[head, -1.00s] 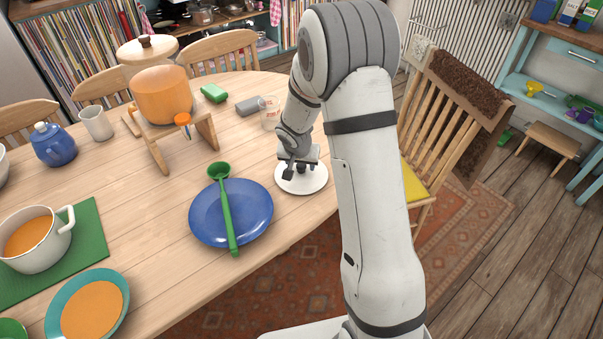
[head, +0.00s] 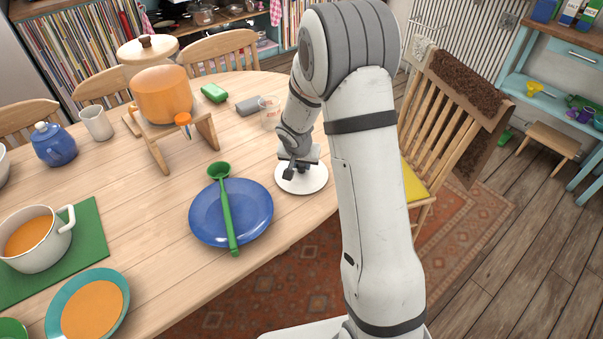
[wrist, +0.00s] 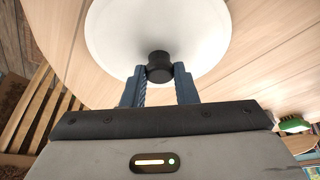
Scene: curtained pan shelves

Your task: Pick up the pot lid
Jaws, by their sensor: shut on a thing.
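The pot lid (head: 313,187) is a white disc with a black knob (wrist: 160,66), at the table's right edge in the head view. It fills the top of the wrist view (wrist: 150,25). My gripper (wrist: 160,76) has its two blue fingers on either side of the knob and is shut on it. In the head view my gripper (head: 300,168) is directly above the lid, pointing down, and partly hides its middle. The lid looks level; I cannot tell whether it touches the table.
A blue plate (head: 203,222) with a green ladle (head: 228,215) lies just left of the lid. A clear cup (head: 270,112), a grey cylinder (head: 247,106) and an orange pot (head: 163,95) on a wooden stand are farther back. A chair (head: 440,120) stands close on the right.

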